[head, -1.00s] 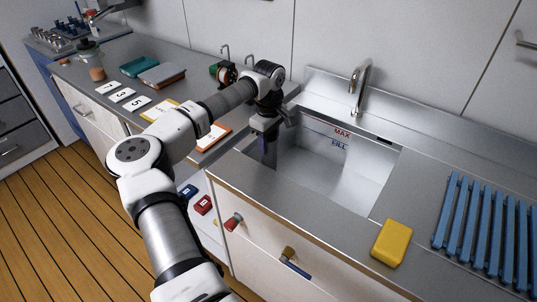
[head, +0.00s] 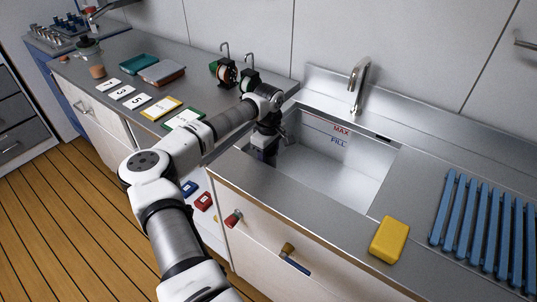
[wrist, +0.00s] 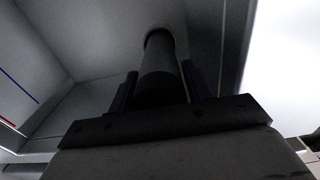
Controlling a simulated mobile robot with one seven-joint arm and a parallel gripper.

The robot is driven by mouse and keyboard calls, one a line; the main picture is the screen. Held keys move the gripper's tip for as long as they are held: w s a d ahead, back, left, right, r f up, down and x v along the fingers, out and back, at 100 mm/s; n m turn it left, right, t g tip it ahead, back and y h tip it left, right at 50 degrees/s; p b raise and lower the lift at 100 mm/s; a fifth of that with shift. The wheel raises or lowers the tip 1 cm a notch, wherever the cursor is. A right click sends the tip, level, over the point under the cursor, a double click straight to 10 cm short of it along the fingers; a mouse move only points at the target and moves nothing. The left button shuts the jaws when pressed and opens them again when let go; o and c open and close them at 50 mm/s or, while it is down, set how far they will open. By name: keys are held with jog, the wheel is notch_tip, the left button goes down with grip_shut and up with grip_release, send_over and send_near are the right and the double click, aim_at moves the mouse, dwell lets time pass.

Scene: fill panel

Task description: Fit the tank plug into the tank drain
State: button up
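My gripper (head: 265,156) reaches down into the left end of the steel sink, which is the tank (head: 345,172), and its tips are hard to see in the head view. In the wrist view my gripper (wrist: 160,92) has its two fingers close against either side of a dark grey cylinder, which seems to be the tank plug (wrist: 158,62). The cylinder points away from my gripper, and its far end lies near the grey tank surface. I cannot tell whether that end touches anything. The tank drain cannot be made out in either view.
A tap (head: 359,86) stands behind the tank. A yellow sponge (head: 389,239) and a blue slatted rack (head: 484,232) lie on the counter to the right. Numbered cards (head: 122,93), trays (head: 162,72) and reels (head: 228,73) are on the left counter. The tank's middle and right are clear.

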jog(key=shift+o, duration=1.2)
